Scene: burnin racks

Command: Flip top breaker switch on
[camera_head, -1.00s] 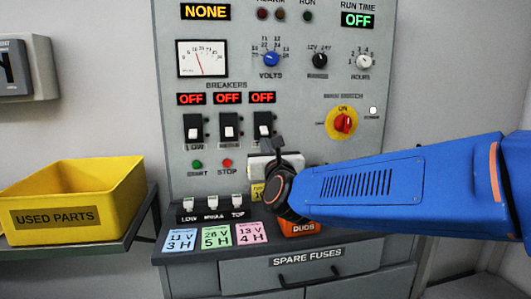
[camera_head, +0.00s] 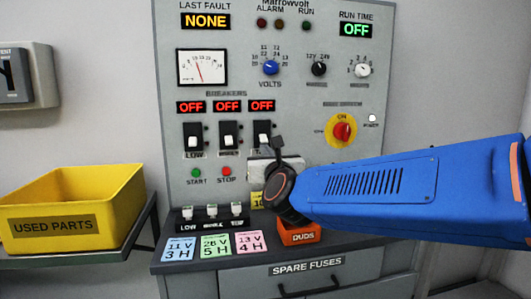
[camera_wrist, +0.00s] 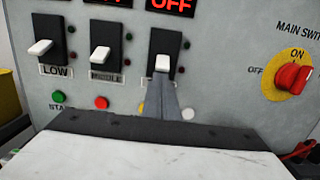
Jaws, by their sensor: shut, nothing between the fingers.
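The top breaker switch (camera_head: 263,131) is the rightmost of three black breaker plates with white levers. Its lever (camera_wrist: 163,63) sits at the lower part of its plate in the wrist view. The display above it (camera_head: 261,106) reads OFF in red. My gripper (camera_head: 277,143) is shut and empty, just below and right of this switch in the head view. In the wrist view the shut fingertips (camera_wrist: 165,80) are right under the lever, and I cannot tell whether they touch it. The fingers hide the label below the switch.
The low (camera_head: 193,137) and middle (camera_head: 228,136) breakers stand to the left, their displays OFF. A red main switch knob (camera_head: 343,131) is to the right. Green start (camera_head: 196,172) and red stop (camera_head: 226,171) buttons lie below. A yellow used-parts bin (camera_head: 115,210) stands at the left.

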